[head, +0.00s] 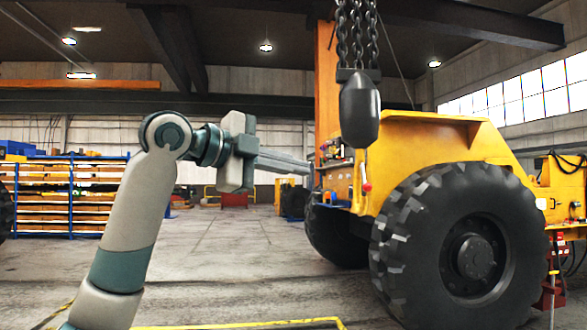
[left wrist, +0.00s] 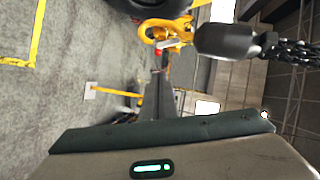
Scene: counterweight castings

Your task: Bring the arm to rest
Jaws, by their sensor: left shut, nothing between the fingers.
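My left arm (head: 125,240) rises from the lower left in the head view and bends at the elbow. Its forearm points right, toward the yellow machine. My left gripper (head: 308,168) is shut and empty, its long grey fingers together at about the height of the machine's front. The fingers (left wrist: 160,85) also show in the left wrist view, closed, with nothing between them. I cannot tell from the head view whether the tips are clear of the machine's front. My right gripper is in neither view.
A dark rounded weight (head: 360,112) hangs on chains (head: 357,35) right of my gripper; it also shows in the left wrist view (left wrist: 228,41). The yellow machine (head: 420,135) with a big tyre (head: 455,245) stands right. A blue rack (head: 72,190) stands left. The middle floor is clear.

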